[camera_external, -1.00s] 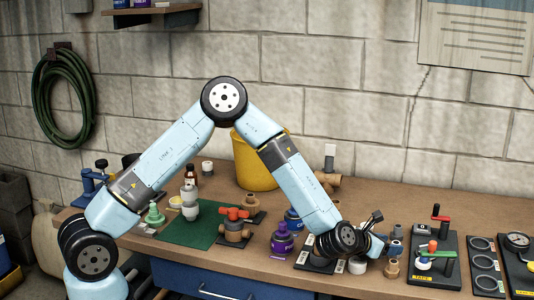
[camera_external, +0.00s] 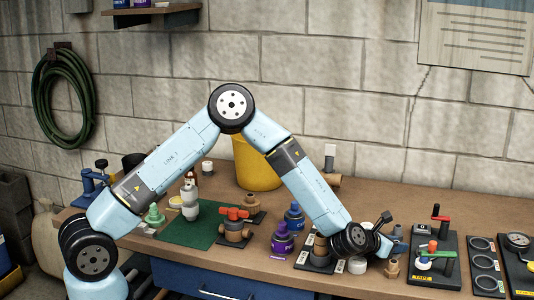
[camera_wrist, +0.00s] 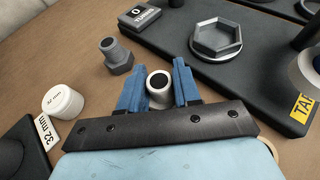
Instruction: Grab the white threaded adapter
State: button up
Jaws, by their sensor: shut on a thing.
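The white threaded adapter (camera_wrist: 159,84) is a short pale cylinder with a dark round opening, seen between the blue fingers in the wrist view. My gripper (camera_wrist: 158,88) is shut on it, one finger on each side. Its lower part is hidden behind the gripper body. In the external view my gripper (camera_external: 388,250) is low over the front of the workbench. A small fitting (camera_external: 392,269) that looks tan there shows just beneath it. I cannot tell whether the adapter is clear of the bench.
A black board (camera_wrist: 262,75) with a hexagonal holder (camera_wrist: 217,38) lies close on the right. A yellow bucket (camera_external: 256,160) stands farther back.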

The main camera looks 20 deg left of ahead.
jog(key=shift+c, duration=1.2)
